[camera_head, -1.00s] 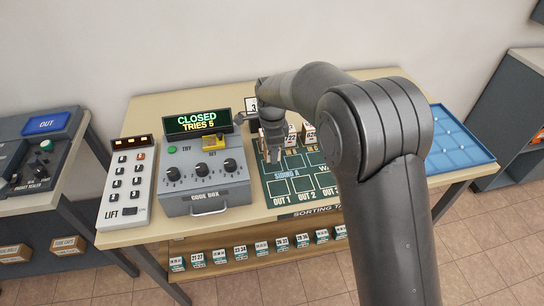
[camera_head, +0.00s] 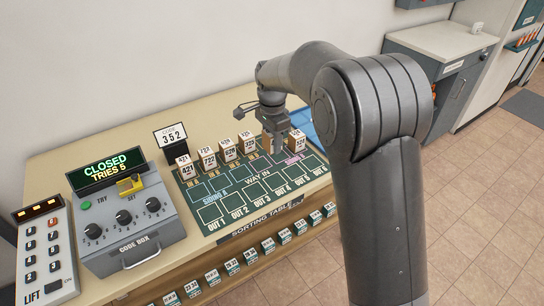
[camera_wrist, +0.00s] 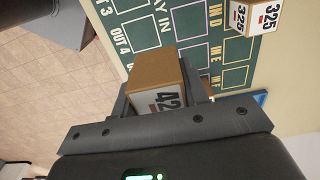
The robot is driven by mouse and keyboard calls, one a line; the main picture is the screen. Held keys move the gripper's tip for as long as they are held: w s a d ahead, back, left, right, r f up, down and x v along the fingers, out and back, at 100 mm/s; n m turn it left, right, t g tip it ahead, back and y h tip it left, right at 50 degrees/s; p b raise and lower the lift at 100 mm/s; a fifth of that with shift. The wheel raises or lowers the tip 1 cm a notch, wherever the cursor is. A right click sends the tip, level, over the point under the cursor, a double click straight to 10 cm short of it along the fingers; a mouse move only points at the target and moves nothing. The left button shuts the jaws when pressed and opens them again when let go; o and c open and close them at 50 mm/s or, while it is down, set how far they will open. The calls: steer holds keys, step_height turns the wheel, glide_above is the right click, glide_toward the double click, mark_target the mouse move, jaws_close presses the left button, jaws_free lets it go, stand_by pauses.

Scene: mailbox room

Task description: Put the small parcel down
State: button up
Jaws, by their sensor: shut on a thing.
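My gripper (camera_head: 277,151) is at the right end of the parcel row on the green sorting mat (camera_head: 244,214). In the wrist view my gripper (camera_wrist: 160,88) is shut on a small brown parcel (camera_wrist: 153,65). The parcel's white label begins with 42; the rest is hidden. It is above or on the mat; I cannot tell if it touches.
Parcels 421 (camera_head: 187,170), 722 (camera_head: 209,159) and 626 (camera_head: 230,150) stand along the mat's back edge. The front OUT slots are bare. A code box (camera_head: 128,225) reading CLOSED and a lift panel (camera_head: 44,250) stand at the left. A blue tray (camera_head: 308,122) lies behind my gripper.

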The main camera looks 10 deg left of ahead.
steer(key=w+d, duration=0.7)
steer(key=d, duration=0.5)
glide_above(279, 156)
step_height(279, 156, down, 7)
steer(key=shift+r, duration=0.1)
steer(key=shift+f, duration=2)
steer(key=shift+f, duration=0.15)
steer(key=o, duration=1)
step_height(279, 156, up, 12)
steer(key=shift+r, duration=0.2)
